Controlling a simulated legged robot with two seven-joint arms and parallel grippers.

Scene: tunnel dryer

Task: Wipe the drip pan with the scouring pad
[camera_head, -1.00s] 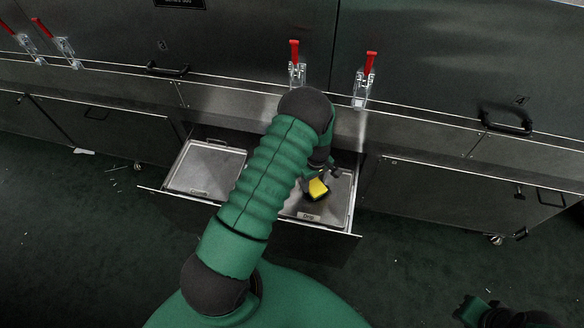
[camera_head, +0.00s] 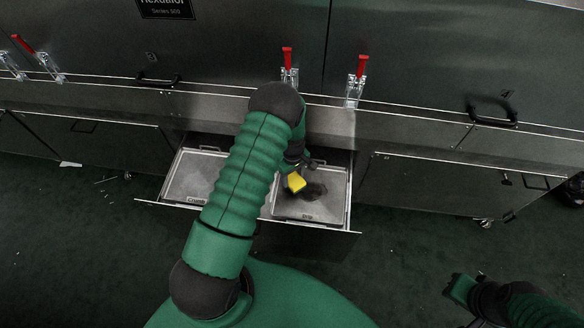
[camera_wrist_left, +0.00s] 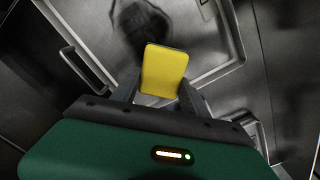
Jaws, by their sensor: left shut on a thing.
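The yellow scouring pad (camera_head: 296,183) is held in my left gripper (camera_head: 294,171), over the left part of the drip pan (camera_head: 335,188). In the left wrist view the pad (camera_wrist_left: 164,72) stands up between the two fingers, which are shut on it. The drip pan (camera_wrist_left: 205,62) is a grey metal tray in the right half of the pulled-out drawer. A dark patch lies on it just right of the pad; I cannot tell stain from shadow. Whether the pad touches the pan is unclear. My right gripper (camera_head: 460,288) is low at the right, away from the drawer, its jaws too dark to read.
A second tray (camera_head: 190,178) fills the drawer's left half, partly behind my left arm. The drawer front (camera_head: 335,235) faces me. Steel dryer panels with handles (camera_head: 493,118) and red-levered clamps (camera_head: 358,78) rise behind.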

